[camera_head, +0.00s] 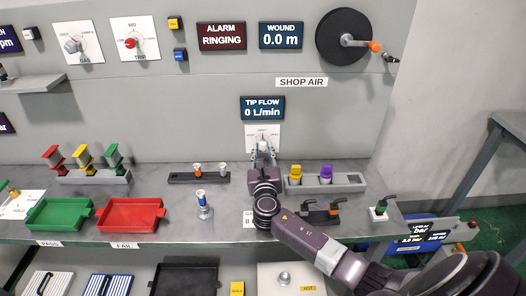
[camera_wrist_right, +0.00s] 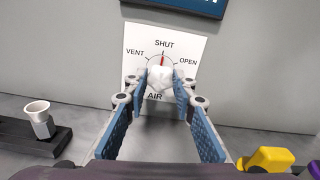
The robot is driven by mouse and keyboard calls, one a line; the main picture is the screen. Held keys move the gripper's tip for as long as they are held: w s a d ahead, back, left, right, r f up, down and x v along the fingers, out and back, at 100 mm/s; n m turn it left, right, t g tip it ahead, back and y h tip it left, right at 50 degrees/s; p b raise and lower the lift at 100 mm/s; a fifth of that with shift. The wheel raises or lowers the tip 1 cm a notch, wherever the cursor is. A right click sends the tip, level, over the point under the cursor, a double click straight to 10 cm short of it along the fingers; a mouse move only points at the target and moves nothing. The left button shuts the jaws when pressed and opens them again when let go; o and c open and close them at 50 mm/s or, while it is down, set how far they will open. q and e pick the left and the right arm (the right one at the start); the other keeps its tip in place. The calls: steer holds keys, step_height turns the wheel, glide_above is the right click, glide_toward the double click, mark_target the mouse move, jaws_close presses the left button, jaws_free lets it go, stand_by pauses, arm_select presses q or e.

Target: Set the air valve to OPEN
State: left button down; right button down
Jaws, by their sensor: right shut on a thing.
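The air valve is a white plate (camera_head: 275,131) on the grey wall under the tip flow display. In the right wrist view its plate (camera_wrist_right: 185,46) reads VENT at left, SHUT at top, OPEN at right and AIR below. A pale knob (camera_wrist_right: 160,79) sits at its middle, and a red pointer mark stands upright at SHUT. My right gripper (camera_head: 264,150) reaches up to the plate. Its blue-padded fingers (camera_wrist_right: 161,84) are shut on the knob, one on each side. My left gripper is not in view.
The tip flow display (camera_head: 262,107) reads 0 L/min. On the bench below, a dark rack (camera_head: 199,178) with small cups stands left of my arm. A grey rack (camera_head: 342,182) with yellow and purple parts stands close at right. A small blue-and-white device (camera_head: 204,206) stands nearer.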

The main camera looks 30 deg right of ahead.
steer(key=shift+f+m+b, duration=0.15)
steer(key=shift+m+b, duration=0.25)
steer(key=shift+m, duration=0.5)
steer(key=m+b, duration=0.1)
steer(key=m, duration=0.2)
steer(key=shift+b, duration=0.35)
steer(key=m+b, duration=0.2)
steer(key=m, duration=0.4)
steer(key=shift+m+b, duration=0.3)
steer(key=shift+b, duration=0.1)
steer(key=c, duration=1.6)
jaws_free()
steer(key=shift+s, duration=0.1)
